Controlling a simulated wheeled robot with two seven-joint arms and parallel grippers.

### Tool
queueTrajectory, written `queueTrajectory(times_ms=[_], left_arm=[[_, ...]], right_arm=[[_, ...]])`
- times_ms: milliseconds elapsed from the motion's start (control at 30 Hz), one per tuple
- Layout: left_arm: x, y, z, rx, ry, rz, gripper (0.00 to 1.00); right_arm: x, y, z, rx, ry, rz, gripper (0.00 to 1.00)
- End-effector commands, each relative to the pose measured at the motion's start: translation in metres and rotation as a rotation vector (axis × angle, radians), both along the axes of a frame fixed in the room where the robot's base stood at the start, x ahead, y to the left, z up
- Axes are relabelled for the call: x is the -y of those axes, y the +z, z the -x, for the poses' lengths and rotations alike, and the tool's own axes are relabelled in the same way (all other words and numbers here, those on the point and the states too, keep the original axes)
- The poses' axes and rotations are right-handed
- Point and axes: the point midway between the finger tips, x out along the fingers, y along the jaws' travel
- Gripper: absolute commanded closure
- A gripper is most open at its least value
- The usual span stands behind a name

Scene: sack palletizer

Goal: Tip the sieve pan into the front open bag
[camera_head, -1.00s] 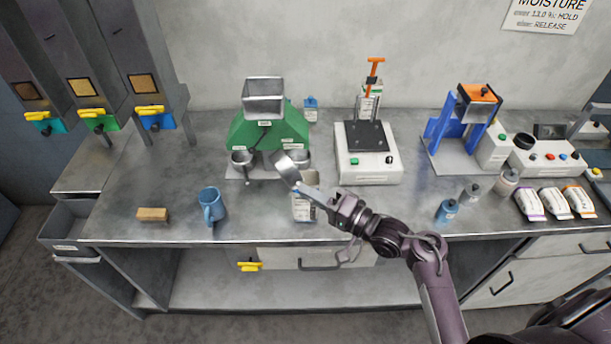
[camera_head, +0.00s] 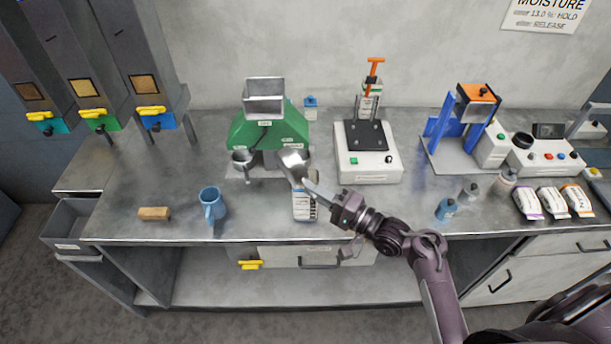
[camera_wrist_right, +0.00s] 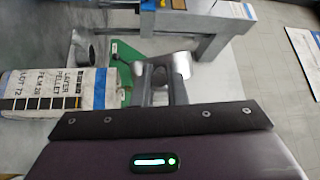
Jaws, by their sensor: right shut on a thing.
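The sieve pan (camera_head: 292,163) is a small steel pan with a grey handle. My right gripper (camera_head: 334,204) is shut on that handle and holds the pan up to its left, strongly tilted. The pan also shows beyond the gripper in the right wrist view (camera_wrist_right: 178,65). The front open bag (camera_head: 305,209) is white with a printed label and stands on the bench just below the pan and handle, which hide its top. In the right wrist view the bag (camera_wrist_right: 55,92) is at the left, with its label readable. I cannot see whether anything is inside the pan.
A green machine (camera_head: 255,132) with a steel hopper and a steel cup (camera_head: 242,158) stands behind the pan. A white press (camera_head: 368,165) stands to the right. The bench front is close.

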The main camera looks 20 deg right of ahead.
Motion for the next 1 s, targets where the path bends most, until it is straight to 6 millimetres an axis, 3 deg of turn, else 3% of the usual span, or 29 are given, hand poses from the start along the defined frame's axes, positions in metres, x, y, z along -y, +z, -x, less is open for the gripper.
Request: queueTrajectory(times_ms=[1000], left_arm=[[0.0,0.012,0.0,0.0,0.0,0.0,0.64]], right_arm=[[0.006,0.003,-0.002,-0.036,0.0,-0.134,1.0]])
